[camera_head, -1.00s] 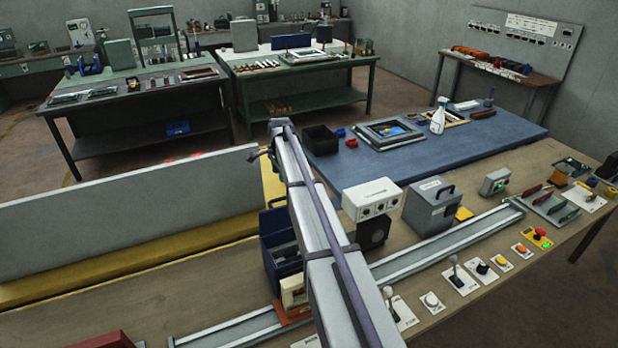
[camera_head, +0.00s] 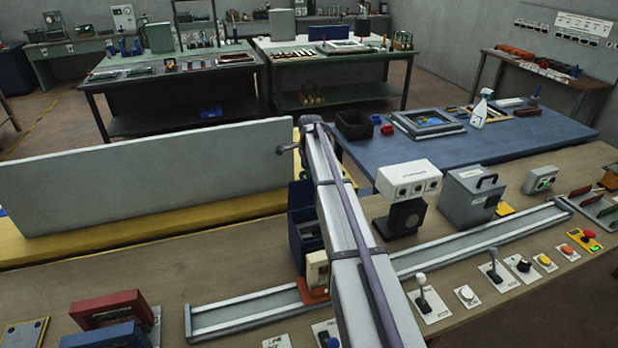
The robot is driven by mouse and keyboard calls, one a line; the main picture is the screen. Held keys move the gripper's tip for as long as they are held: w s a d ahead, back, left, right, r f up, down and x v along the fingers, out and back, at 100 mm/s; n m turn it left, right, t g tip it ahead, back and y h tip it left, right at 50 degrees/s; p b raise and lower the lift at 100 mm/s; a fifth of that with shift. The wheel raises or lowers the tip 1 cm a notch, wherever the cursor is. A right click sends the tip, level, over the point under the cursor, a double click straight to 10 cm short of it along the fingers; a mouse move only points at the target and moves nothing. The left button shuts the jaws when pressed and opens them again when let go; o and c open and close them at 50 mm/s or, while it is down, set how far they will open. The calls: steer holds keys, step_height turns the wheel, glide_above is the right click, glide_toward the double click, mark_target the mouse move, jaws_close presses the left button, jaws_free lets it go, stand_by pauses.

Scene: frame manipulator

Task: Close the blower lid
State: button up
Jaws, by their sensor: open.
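I cannot tell for sure which thing is the blower. A grey box with a dark handle on its top (camera_head: 470,195) stands on the wooden bench behind the rail, right of my arm. A white box with several round knobs (camera_head: 408,180) sits on a dark stand just left of it. No raised lid can be clearly made out on either. My arm runs from the bottom centre up across the bench, its far end above a dark blue bin. My gripper's fingers are not visible.
A metal rail (camera_head: 480,245) runs along the bench, with levers and buttons in front. A long grey panel (camera_head: 150,175) stands at the left. A dark blue bin (camera_head: 303,230) is beside my arm. Red (camera_head: 107,308) and blue boxes lie at the lower left.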

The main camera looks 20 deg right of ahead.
steer(key=shift+r, duration=0.1)
jaws_close()
steer(key=shift+s, duration=0.2)
stand_by(0.4)
